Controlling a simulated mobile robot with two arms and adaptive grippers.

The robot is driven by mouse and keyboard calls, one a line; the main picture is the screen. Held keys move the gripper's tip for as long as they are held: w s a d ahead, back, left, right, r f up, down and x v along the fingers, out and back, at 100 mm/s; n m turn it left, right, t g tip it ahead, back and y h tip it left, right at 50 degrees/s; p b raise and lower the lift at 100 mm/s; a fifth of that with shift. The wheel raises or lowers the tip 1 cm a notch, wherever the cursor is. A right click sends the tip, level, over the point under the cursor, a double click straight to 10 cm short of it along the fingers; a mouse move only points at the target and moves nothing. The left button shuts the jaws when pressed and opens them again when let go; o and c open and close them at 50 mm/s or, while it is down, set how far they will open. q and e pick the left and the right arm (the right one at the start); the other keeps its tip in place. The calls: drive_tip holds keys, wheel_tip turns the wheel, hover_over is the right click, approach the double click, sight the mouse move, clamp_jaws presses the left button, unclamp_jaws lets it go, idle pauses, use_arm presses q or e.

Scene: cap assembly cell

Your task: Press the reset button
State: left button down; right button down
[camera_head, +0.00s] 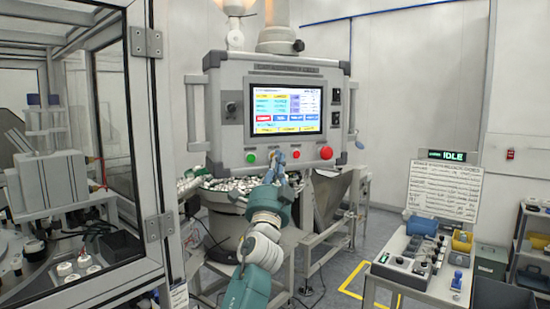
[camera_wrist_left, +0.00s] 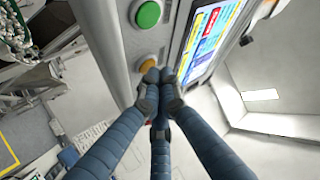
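The control panel (camera_head: 222,130) has a row of buttons below its lit screen. A green button (camera_head: 251,158) is at the left and a large red button (camera_head: 326,152) at the right. My left gripper (camera_head: 276,160) is in front of the row, between them, covering part of it. In the left wrist view a yellow button (camera_wrist_left: 147,64) is right by my fingertips (camera_wrist_left: 158,78), with the green button (camera_wrist_left: 148,14) beyond it. The fingers are drawn together with nothing between them. I cannot tell whether they touch the yellow button. No button label is readable. My right gripper is out of view.
A bowl of small white parts (camera_head: 225,186) is below the panel. A glass-walled cell frame (camera_head: 150,130) stands at the left. A bench (camera_head: 420,285) with a control box and an IDLE sign (camera_head: 455,155) stands at the right. Yellow-marked floor lies between.

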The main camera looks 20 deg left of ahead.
use_arm(q)
drive_tip(key=shift+s+d, duration=0.2)
drive_tip(key=shift+s, duration=0.1)
drive_tip(key=shift+s+d+p, duration=1.1)
drive_tip(key=shift+s+d, duration=0.95)
drive_tip(key=shift+s, duration=0.1)
